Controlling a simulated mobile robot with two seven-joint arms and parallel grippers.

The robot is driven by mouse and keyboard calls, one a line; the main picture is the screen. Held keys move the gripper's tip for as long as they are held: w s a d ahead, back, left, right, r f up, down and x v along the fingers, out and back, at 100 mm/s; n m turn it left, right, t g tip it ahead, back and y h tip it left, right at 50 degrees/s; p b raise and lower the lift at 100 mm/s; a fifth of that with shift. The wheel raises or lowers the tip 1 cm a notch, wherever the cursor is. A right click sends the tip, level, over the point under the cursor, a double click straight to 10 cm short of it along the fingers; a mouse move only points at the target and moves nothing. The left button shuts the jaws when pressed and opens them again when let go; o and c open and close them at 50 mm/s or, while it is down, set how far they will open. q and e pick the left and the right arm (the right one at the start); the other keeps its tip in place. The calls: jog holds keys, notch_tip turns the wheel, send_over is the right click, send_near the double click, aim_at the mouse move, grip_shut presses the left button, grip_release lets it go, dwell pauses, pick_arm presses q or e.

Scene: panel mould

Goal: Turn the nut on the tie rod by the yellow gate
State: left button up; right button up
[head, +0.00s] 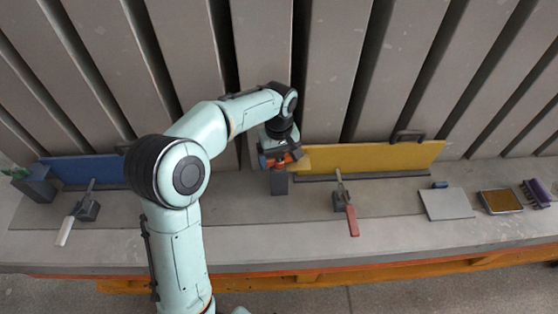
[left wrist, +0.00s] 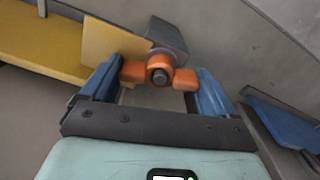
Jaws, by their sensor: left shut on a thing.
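The yellow gate (head: 375,156) stands on edge along the bench, right of my left gripper (head: 277,160). It also shows at the upper left of the left wrist view (left wrist: 40,45). In the left wrist view an orange winged nut (left wrist: 133,70) sits around the dark end of the tie rod (left wrist: 159,76), in front of a grey block (left wrist: 170,36). The blue fingers of my left gripper (left wrist: 158,85) are shut on the nut's two wings. In the head view the arm and gripper largely cover the nut. My right gripper is not in view.
A blue gate (head: 85,170) stands at the left. Lever clamps with a red handle (head: 352,220) and a white handle (head: 66,231) lie along the grey bench (head: 280,236). A grey plate (head: 446,204), a framed pad (head: 500,201) and a purple brush (head: 537,192) lie at the right.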

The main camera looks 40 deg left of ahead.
pick_arm(q)
jog(key=shift+n, duration=0.3)
jog(key=shift+n, duration=1.8)
jog(key=n, duration=0.3)
jog(key=shift+n, duration=0.3)
jog(key=shift+n, duration=1.6)
